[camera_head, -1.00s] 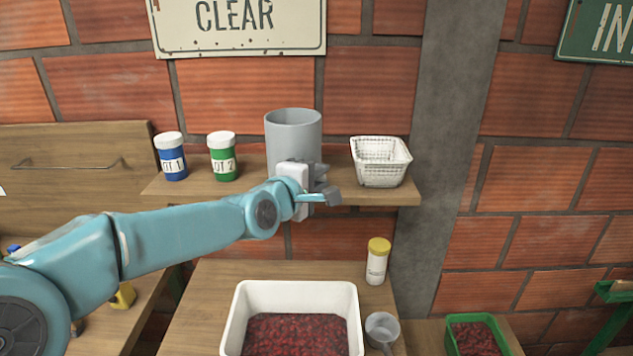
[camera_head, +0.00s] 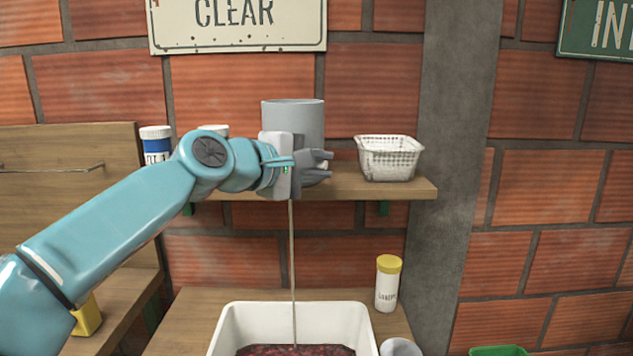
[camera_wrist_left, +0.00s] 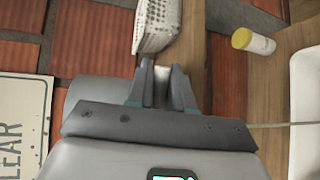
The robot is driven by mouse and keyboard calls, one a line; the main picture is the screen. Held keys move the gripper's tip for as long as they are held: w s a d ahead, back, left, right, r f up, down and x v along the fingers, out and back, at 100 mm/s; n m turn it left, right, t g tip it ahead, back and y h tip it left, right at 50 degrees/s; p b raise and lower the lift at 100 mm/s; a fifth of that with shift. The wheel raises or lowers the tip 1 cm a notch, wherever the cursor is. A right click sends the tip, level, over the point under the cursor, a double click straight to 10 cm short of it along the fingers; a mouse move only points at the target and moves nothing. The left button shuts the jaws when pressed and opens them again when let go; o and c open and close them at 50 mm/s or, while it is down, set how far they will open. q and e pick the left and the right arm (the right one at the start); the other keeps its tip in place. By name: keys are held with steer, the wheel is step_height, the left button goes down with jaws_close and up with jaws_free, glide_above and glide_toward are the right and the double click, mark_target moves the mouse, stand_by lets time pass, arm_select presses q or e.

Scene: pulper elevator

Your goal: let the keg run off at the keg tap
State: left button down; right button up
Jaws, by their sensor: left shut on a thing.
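The keg (camera_head: 293,115) is a grey cylinder standing on the wooden wall shelf; part of it also shows in the wrist view (camera_wrist_left: 85,92). My left gripper (camera_head: 326,165) is at the keg's lower front and hides most of the tap. In the wrist view its fingers (camera_wrist_left: 162,88) are shut on a small pale piece, the keg tap (camera_wrist_left: 162,76). A thin pale stream (camera_head: 293,250) falls straight down from under the gripper into the white tub (camera_head: 233,326), which holds dark red berries or pulp. My right gripper is out of view.
A white wire basket (camera_head: 390,160) stands on the shelf (camera_head: 425,188) right of the keg. Two lidded jars, one blue (camera_head: 156,146), stand left, partly behind my arm. A yellow-capped bottle (camera_head: 388,285) stands beside the tub. A green tub (camera_head: 498,351) shows at the bottom right.

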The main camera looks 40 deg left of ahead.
arm_select(q)
steer(key=shift+s+d+f+m+h+b, duration=0.15)
steer(key=shift+m+h+b, duration=0.15)
steer(key=shift+m+h, duration=0.4)
steer(key=shift+h, duration=0.1)
steer(key=c, duration=1.1)
jaws_free()
steer(key=shift+s, duration=0.1)
steer(key=b+v, duration=0.1)
steer(key=v, duration=1.5)
steer(key=shift+r, duration=0.35)
